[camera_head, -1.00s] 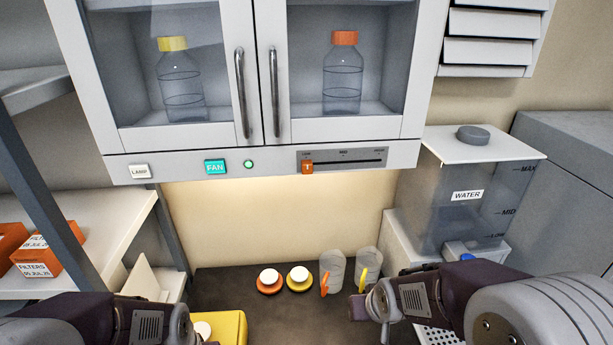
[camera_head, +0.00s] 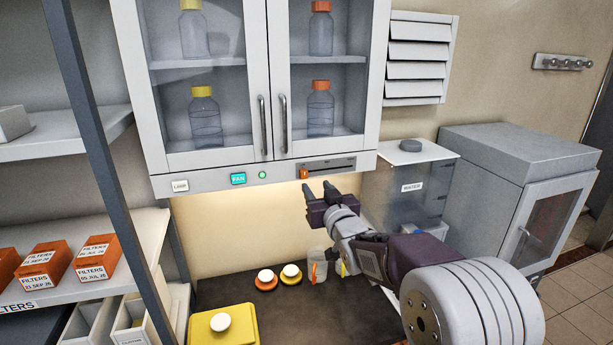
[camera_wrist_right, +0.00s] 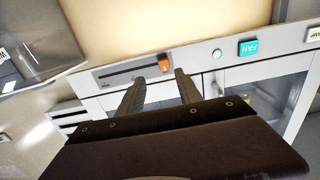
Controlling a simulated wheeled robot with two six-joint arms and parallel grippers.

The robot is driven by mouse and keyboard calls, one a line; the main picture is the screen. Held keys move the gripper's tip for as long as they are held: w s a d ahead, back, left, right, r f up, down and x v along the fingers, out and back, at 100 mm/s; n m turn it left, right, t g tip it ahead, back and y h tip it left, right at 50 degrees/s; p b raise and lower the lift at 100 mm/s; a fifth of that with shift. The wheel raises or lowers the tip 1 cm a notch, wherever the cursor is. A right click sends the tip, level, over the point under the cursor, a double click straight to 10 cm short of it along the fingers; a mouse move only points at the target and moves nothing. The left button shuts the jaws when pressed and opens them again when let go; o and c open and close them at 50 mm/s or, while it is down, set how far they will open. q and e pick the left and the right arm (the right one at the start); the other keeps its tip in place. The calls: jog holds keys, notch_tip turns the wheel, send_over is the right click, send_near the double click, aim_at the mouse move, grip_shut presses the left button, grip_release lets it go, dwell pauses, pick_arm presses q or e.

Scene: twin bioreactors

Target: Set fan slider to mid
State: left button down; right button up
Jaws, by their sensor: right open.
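The fan slider is an orange knob (camera_head: 304,173) at the left end of a dark slot in a grey panel (camera_head: 330,168) under the cabinet doors. In the right wrist view, turned upside down, the orange knob (camera_wrist_right: 165,64) sits at the right end of its slot. My right gripper (camera_head: 318,192) is open and empty, raised just below the panel. In the right wrist view its two fingers (camera_wrist_right: 158,88) point toward the knob, apart from it as far as I can tell. The teal FAN button (camera_head: 238,179) and a lit green lamp (camera_head: 262,175) are left of the slider. My left gripper is out of view.
A water tank (camera_head: 408,185) stands right of the slider, near my right arm. Shelves with orange filter boxes (camera_head: 97,262) stand left.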

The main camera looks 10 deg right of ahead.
aim_at(305, 174)
jog(key=w+p, duration=0.1)
jog(key=w+a+r+p, duration=0.1)
jog(key=w, duration=0.1)
jog(key=w+p, duration=0.1)
jog(key=w, duration=0.1)
jog(key=shift+w+a+r+p, duration=0.15)
jog(key=shift+a+r+p, duration=0.05)
jog(key=shift+a+p, duration=0.15)
jog(key=shift+w+d+f+p, duration=0.15)
jog(key=shift+w+f, duration=0.05)
jog(key=shift+w, duration=0.3)
jog(key=shift+w+d+f+p, duration=0.1)
jog(key=shift+w+f+p, duration=0.05)
jog(key=shift+w, duration=0.35)
jog(key=shift+w+d+f, duration=0.2)
jog(key=shift+w, duration=0.05)
jog(key=shift+s, duration=0.1)
jog(key=shift+s+a+r, duration=0.15)
jog(key=c, duration=0.4)
jog(key=shift+a, duration=0.1)
grip_shut()
